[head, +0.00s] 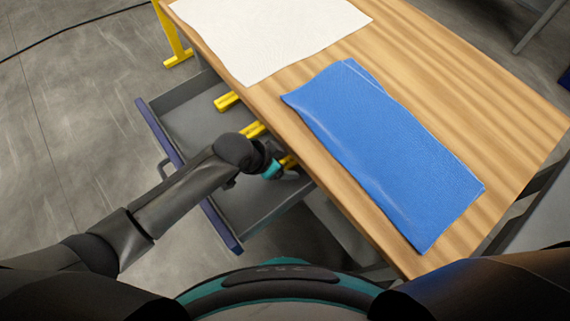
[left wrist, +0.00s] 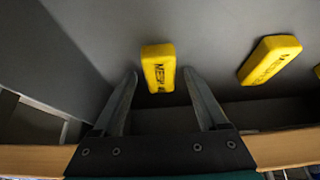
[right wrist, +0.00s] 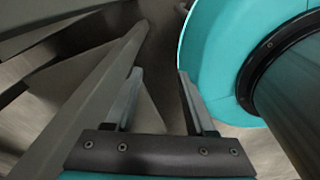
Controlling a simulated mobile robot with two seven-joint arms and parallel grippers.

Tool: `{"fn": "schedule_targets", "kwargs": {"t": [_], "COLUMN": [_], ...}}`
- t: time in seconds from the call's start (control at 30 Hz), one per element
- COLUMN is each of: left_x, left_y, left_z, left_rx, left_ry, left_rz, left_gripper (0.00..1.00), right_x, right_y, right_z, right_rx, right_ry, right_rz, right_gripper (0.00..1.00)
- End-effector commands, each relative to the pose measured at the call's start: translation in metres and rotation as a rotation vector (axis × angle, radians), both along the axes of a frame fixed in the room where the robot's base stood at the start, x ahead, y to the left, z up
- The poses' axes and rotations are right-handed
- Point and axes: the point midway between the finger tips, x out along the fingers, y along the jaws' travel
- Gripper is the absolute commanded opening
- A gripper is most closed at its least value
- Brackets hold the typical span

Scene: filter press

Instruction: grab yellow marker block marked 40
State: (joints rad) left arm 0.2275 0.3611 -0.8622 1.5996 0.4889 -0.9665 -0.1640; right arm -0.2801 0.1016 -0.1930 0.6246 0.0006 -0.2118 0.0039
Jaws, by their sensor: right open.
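Several yellow marker blocks lie in an open grey drawer under the table. In the left wrist view one yellow block (left wrist: 158,67) lies just beyond and between the fingertips of my left gripper (left wrist: 161,75), which is open and empty. Its dark lettering reads MESH, but the number is too small to read surely. A second yellow block (left wrist: 269,60), also lettered, lies to the right. In the head view the left gripper (head: 287,173) reaches into the drawer. My right gripper (right wrist: 160,73) is open and empty; it is not seen in the head view.
The drawer (head: 190,187) has a blue-edged front and stands out from under the wooden table (head: 480,90). The table edge is close beside the left gripper. A blue cloth (head: 385,150) and a white cloth (head: 270,30) lie on top. Grey frame bars (right wrist: 75,110) are near the right gripper.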

Motion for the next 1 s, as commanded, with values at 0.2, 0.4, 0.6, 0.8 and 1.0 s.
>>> {"fn": "schedule_targets", "kwargs": {"t": [0.2, 0.4, 0.6, 0.8, 1.0], "left_x": [0.000, 0.000, 0.000, 0.000, 0.000], "left_y": [0.000, 0.001, 0.001, 0.001, 0.001], "left_z": [0.000, 0.000, 0.000, 0.000, 0.001], "left_rx": [0.001, 0.001, 0.001, 0.001, 0.001], "left_ry": [0.001, 0.001, 0.001, 0.001, 0.001], "left_rz": [0.001, 0.001, 0.001, 0.001, 0.001], "left_gripper": [0.50, 0.28, 0.05, 0.00, 0.00], "right_x": [0.000, -0.002, -0.008, -0.013, -0.012], "right_y": [0.002, 0.006, 0.007, 0.008, 0.008], "right_z": [0.000, 0.000, -0.001, -0.001, 0.000], "right_rx": [0.003, 0.007, 0.009, 0.009, 0.009], "right_ry": [0.001, 0.004, 0.013, 0.019, 0.019], "right_rz": [0.000, 0.000, 0.001, 0.002, 0.002], "right_gripper": [0.55, 0.55, 0.55, 0.55, 0.55]}}
